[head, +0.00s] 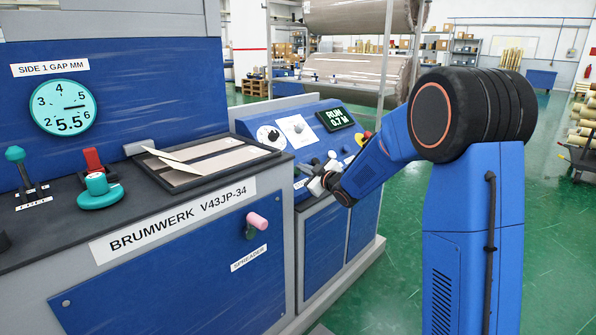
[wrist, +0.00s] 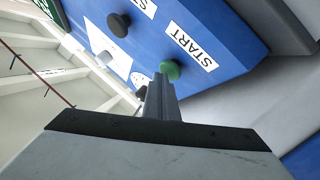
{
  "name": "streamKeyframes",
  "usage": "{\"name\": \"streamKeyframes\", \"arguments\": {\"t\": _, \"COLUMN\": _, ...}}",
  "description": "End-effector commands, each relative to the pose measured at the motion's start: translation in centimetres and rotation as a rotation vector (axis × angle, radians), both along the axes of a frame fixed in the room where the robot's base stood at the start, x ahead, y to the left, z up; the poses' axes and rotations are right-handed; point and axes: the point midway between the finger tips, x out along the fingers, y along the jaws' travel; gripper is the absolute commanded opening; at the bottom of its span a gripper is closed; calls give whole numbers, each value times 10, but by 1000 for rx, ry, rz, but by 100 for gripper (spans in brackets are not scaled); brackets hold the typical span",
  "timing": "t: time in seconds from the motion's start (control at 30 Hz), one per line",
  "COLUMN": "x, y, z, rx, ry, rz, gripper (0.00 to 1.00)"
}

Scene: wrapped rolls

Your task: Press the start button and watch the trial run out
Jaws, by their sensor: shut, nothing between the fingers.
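The green start button (wrist: 172,69) sits on the sloped blue control panel (wrist: 215,25) in the wrist view, beside a white START label (wrist: 191,46). My gripper (wrist: 159,80) is shut and empty, its fingertips close to the button and partly overlapping its lower edge. I cannot tell whether they touch it. In the head view my gripper (head: 322,183) is at the panel's front, and the start button cannot be made out there. A dark display (head: 337,120) on the panel reads RUN 0.7 M in green.
A black knob (wrist: 118,24) is near the button. A red-and-yellow button (head: 367,137) is at the panel's right. Green floor (head: 560,220) is open at right.

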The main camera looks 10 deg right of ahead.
Motion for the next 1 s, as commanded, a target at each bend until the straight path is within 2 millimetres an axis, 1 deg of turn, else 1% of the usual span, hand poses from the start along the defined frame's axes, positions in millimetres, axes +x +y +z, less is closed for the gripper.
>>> {"name": "streamKeyframes", "arguments": {"t": 0.3, "x": -8, "y": -6, "z": 12, "rx": -1, "ry": -1, "rz": -1, "gripper": 0}}
{"name": "streamKeyframes", "arguments": {"t": 0.77, "x": -10, "y": -7, "z": 15, "rx": -1, "ry": 0, "rz": 0, "gripper": 0}}
{"name": "streamKeyframes", "arguments": {"t": 1.0, "x": -18, "y": -13, "z": 27, "rx": -1, "ry": -2, "rz": 0, "gripper": 0}}
